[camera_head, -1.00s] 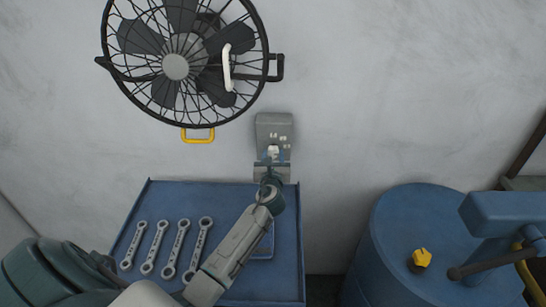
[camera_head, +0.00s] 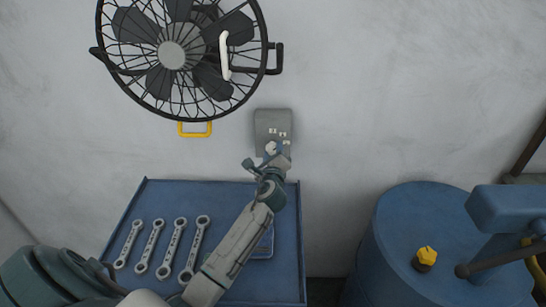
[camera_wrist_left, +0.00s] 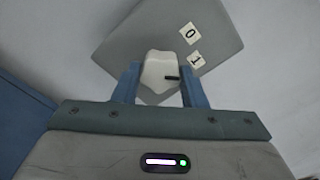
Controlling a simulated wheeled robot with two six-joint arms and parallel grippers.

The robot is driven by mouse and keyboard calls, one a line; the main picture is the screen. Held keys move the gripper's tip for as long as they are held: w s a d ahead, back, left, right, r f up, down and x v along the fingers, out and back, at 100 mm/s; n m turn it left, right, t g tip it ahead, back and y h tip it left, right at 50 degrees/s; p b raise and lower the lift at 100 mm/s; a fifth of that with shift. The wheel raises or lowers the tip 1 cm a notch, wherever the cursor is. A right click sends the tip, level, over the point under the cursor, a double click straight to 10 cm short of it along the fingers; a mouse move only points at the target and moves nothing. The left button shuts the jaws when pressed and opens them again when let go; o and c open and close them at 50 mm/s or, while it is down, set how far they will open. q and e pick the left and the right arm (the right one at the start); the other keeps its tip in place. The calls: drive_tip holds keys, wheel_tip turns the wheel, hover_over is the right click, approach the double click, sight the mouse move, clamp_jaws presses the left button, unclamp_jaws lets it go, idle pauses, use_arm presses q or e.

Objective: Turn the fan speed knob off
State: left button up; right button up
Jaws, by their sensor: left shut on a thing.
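The fan speed knob (camera_wrist_left: 158,72) is a pale, lobed knob with a dark pointer mark, on a grey control box (camera_wrist_left: 225,38). In the wrist view, labels "0" (camera_wrist_left: 190,33) and "1" (camera_wrist_left: 195,58) lie up and right of it, and the mark points right. My left gripper (camera_wrist_left: 160,76) is shut on the knob, one blue finger on each side. In the head view, the control box (camera_head: 272,120) is on the wall, with the knob (camera_head: 271,147) at my left gripper (camera_head: 273,153). The right gripper is out of view.
The caged fan (camera_head: 172,55) is on the wall at upper left, with a yellow handle (camera_head: 195,134) below. A blue tray table (camera_head: 150,192) with several wrenches (camera_head: 160,245) lies under my left arm. A blue drum (camera_head: 390,235) with a yellow knob (camera_head: 427,255) stands right.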

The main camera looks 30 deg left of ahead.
use_arm(q)
drive_tip(key=n+b, duration=0.2)
drive_tip(key=n, duration=0.2)
drive_tip(key=shift+f+n+b, duration=0.15)
drive_tip(key=shift+n+b, duration=0.15)
drive_tip(key=shift+b, duration=0.05)
drive_tip(key=shift+n+b, duration=1.3)
drive_tip(key=shift+n, duration=0.9)
drive_tip(key=shift+o, duration=0.2)
drive_tip(key=shift+c, duration=0.2)
drive_tip(key=o, duration=1)
drive_tip(key=shift+r, duration=0.25)
drive_tip(key=shift+s+d, duration=0.1)
